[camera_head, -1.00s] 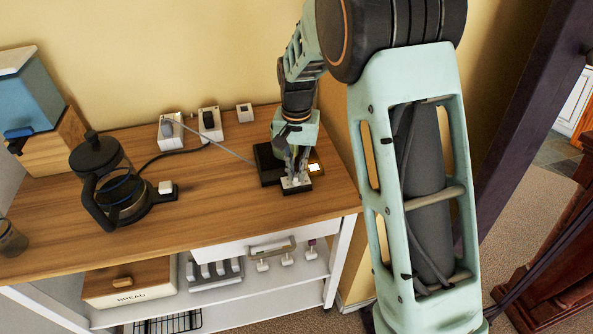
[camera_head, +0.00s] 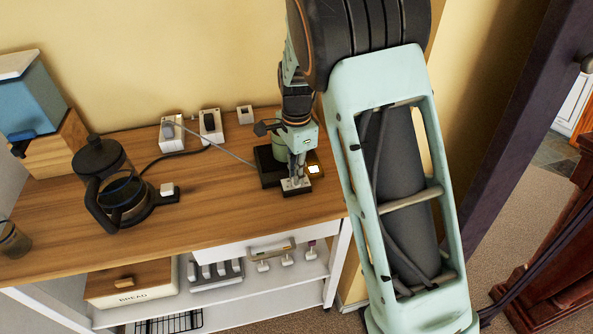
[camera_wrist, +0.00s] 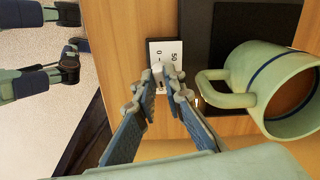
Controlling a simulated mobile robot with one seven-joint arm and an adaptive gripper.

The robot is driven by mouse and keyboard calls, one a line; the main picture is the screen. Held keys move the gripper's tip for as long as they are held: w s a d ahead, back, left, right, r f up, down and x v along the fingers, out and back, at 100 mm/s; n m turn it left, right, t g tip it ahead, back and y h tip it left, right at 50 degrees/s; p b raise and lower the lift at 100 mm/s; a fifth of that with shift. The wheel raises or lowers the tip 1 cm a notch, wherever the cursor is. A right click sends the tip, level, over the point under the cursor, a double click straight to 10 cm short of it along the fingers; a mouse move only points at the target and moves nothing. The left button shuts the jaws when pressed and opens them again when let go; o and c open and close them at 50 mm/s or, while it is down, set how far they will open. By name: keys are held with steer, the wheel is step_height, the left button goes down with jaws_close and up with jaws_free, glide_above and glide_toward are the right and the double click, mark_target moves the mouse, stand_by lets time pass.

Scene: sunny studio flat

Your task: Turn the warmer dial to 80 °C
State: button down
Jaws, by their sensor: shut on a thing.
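The warmer (camera_head: 268,172) is a dark plate near the right end of the wooden counter; it also shows in the wrist view (camera_wrist: 232,45). Its white dial panel (camera_head: 297,191) faces the front; in the wrist view the panel (camera_wrist: 175,48) shows the marks "50" and "0". The small dial (camera_wrist: 157,69) sits between my fingertips, largely covered, so its setting cannot be read. My gripper (camera_head: 296,176) points down over the panel; in the wrist view my gripper (camera_wrist: 162,82) is shut on the dial. A green mug (camera_wrist: 285,90) stands on the warmer, handle towards my fingers.
A coffee press (camera_head: 112,190) stands to the left on the counter. Sockets and switches (camera_head: 210,125) line the wall behind, with a cord running to the warmer. A small lit square (camera_head: 314,169) is right of my gripper. The counter's front middle (camera_head: 225,205) is clear.

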steer(key=shift+w+r+m+p, duration=0.1)
steer(key=shift+m+p, duration=0.2)
steer(key=shift+m, duration=0.9)
steer(key=c, duration=2.3)
jaws_free()
step_height(320, 180, up, 12)
